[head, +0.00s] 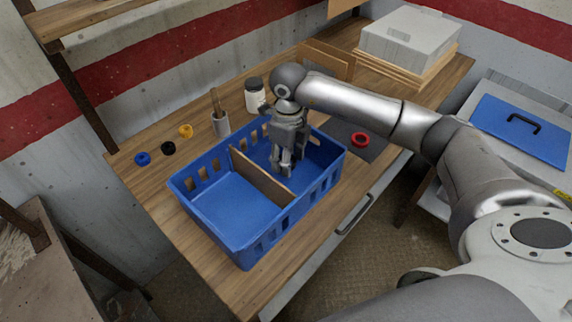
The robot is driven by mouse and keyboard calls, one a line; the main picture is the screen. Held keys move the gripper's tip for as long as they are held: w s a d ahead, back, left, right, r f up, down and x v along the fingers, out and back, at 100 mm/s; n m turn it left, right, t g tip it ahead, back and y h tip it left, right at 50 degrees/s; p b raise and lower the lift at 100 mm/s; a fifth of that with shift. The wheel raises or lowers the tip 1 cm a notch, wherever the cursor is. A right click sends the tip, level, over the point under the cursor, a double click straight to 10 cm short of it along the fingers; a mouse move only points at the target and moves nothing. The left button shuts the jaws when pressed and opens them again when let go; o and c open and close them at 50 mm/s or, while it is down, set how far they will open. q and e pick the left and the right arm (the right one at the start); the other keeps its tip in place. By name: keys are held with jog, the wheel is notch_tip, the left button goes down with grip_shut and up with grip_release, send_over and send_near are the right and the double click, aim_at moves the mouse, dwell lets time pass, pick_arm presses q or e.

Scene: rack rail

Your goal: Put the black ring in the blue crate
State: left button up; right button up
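The black ring (168,148) lies on the wooden table at the left, between a blue ring (142,159) and a yellow ring (186,131). The blue crate (245,247) stands at the table's front, with a wooden divider (262,178) making two compartments. My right gripper (286,170) points down over the crate's right compartment, apart from the black ring. Its fingers are small and close together, and I cannot tell whether they are shut. I see nothing clearly held in it. My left gripper is not in view.
A red ring (360,139) lies on a dark mat right of the crate. A cup holding sticks (221,124) and a white jar with a black lid (255,96) stand behind the crate. A grey box (410,38) sits on boards at the back right. The table's left part is mostly clear.

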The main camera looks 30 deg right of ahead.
notch_tip(320, 180, down, 3)
jog(key=shift+f+p, duration=0.15)
jog(key=shift+p, duration=0.2)
jog(key=shift+f, duration=0.25)
jog(key=o, duration=0.7)
jog(key=shift+c, duration=0.2)
jog(key=o, duration=0.3)
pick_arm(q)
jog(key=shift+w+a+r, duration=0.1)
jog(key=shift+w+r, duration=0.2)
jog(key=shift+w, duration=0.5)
pick_arm(e)
jog(key=shift+o, duration=0.2)
jog(key=shift+r, duration=0.1)
